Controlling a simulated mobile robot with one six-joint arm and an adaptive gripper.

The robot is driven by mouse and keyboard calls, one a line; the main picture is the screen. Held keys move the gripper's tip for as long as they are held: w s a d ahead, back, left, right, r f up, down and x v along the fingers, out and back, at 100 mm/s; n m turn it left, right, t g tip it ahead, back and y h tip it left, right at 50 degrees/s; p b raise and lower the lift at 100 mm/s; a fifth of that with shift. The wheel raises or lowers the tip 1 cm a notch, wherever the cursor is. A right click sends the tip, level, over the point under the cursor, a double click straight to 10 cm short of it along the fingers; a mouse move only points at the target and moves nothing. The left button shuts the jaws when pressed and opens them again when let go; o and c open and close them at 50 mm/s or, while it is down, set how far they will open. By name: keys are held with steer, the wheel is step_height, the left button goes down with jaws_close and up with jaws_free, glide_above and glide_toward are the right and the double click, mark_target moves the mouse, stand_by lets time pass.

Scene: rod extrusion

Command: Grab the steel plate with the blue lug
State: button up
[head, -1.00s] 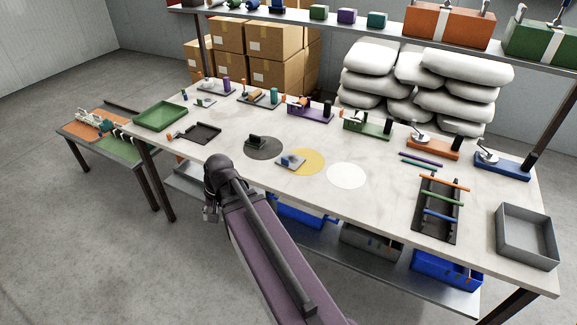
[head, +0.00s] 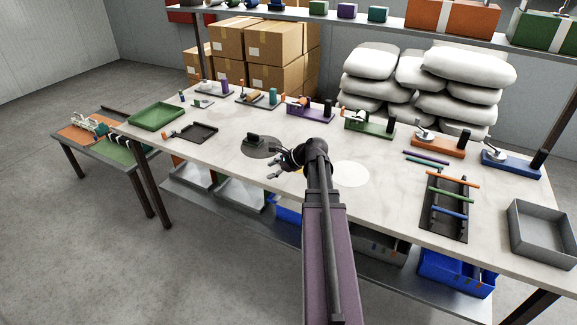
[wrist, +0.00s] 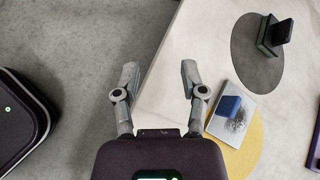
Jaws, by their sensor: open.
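The steel plate (wrist: 238,122) with the blue lug (wrist: 229,105) lies flat, partly on the yellow disc (wrist: 243,155), in the wrist view. In the head view my arm and gripper hide the plate and most of the disc. My gripper (wrist: 160,76) is open and empty, its two fingers spread apart. It hangs over the table's front edge, and the plate is to the right of the right finger in the wrist view. In the head view my gripper (head: 277,166) is in front of the grey disc, near the yellow one.
A dark block (wrist: 270,38) stands on the grey disc (wrist: 247,68), close to the plate. The white disc (head: 350,174) is bare. Toggle-clamp fixtures, such as the purple one (head: 312,111), line the back. A dark rack (head: 447,218) with coloured rods stands right.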

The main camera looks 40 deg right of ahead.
steer(key=s+d+m+t+b, duration=0.1)
steer(key=d+m, duration=0.1)
steer(key=d, duration=0.2)
steer(key=s+d+m+t+h+b, duration=0.1)
steer(key=d+m, duration=0.2)
steer(key=d, duration=0.2)
steer(key=s+d+m+t+b, duration=0.1)
steer(key=d+m+t, duration=0.1)
steer(key=d, duration=0.3)
steer(key=shift+s+d+r+m, duration=0.15)
steer(key=shift+s+r+m, duration=0.1)
steer(key=shift+m, duration=0.25)
steer(key=shift+s+d+r+m+h, duration=0.1)
steer(key=shift+s+d+m+h, duration=0.2)
steer(key=shift+d, duration=0.15)
steer(key=shift+w, duration=0.2)
steer(key=b+x, duration=0.3)
steer(key=x, duration=0.4)
steer(key=shift+w, duration=0.1)
steer(key=shift+w+a+f, duration=0.25)
steer(key=shift+w+a, duration=0.05)
steer(key=shift+w, duration=0.25)
